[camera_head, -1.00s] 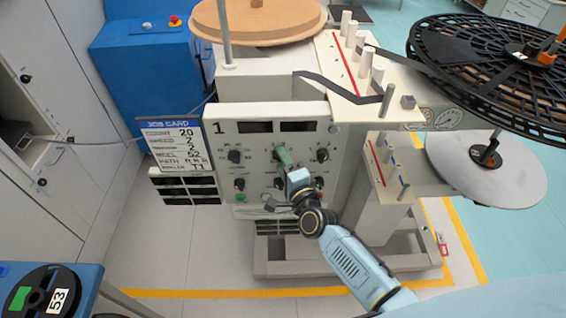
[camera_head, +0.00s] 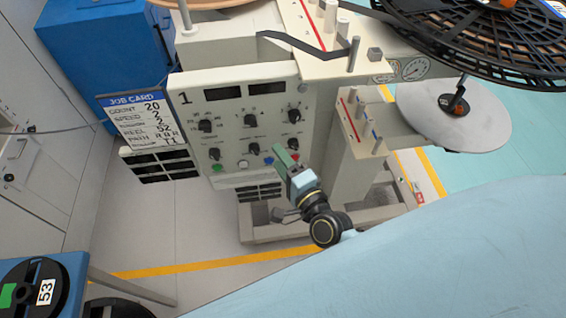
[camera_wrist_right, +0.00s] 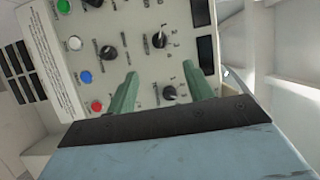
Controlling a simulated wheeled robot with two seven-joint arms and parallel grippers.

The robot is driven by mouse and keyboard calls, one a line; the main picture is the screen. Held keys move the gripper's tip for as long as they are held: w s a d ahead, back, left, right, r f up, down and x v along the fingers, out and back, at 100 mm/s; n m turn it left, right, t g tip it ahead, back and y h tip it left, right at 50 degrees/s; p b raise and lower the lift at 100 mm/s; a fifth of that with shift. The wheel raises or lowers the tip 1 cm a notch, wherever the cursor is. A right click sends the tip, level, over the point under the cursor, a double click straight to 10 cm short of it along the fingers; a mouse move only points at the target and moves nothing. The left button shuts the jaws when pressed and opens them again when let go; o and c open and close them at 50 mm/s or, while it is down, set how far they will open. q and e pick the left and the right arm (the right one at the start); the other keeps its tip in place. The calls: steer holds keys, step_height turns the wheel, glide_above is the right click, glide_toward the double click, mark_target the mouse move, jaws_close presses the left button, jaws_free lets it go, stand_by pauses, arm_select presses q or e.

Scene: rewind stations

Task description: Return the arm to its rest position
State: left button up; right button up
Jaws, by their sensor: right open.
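My right arm reaches in from the lower right in the head view. Its gripper (camera_head: 285,158) is in front of the lower right part of the control panel (camera_head: 225,130). In the right wrist view the two green fingers of my right gripper (camera_wrist_right: 163,92) are apart with nothing between them. Knobs on the panel, such as the black knob (camera_wrist_right: 169,93), show beyond the fingertips. I cannot tell the exact gap to the panel. My left gripper is not in view.
A job card (camera_head: 140,120) hangs left of the panel. A large black reel (camera_head: 480,40) and a grey disc (camera_head: 455,115) stand at the right. A blue cabinet (camera_head: 100,50) is behind. A reel marked 53 (camera_head: 45,291) lies at lower left. Open floor (camera_head: 190,225) lies below the panel.

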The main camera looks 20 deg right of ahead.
steer(key=shift+s, duration=0.4)
steer(key=s+d+f+n+g+b, duration=0.1)
steer(key=s+f+n+g, duration=0.35)
steer(key=f, duration=0.85)
steer(key=s+f+n+g+b, duration=0.1)
steer(key=s+f+n+g, duration=0.35)
steer(key=f, duration=0.95)
steer(key=s+d+f+n+g+b, duration=0.1)
steer(key=s+d+f+n+g, duration=0.1)
steer(key=s+f, duration=0.4)
steer(key=s+d+f+n+g+h, duration=0.1)
steer(key=s+f, duration=0.5)
steer(key=s, duration=0.6)
steer(key=s+d+f+n+g+b, duration=0.1)
steer(key=s+d+f+n+g, duration=0.2)
steer(key=s, duration=0.6)
step_height(320, 180, down, 3)
steer(key=n+g, duration=0.2)
steer(key=n, duration=0.2)
steer(key=shift+s+h+b, duration=0.3)
steer(key=shift+h+b, duration=0.05)
steer(key=shift+h, duration=0.05)
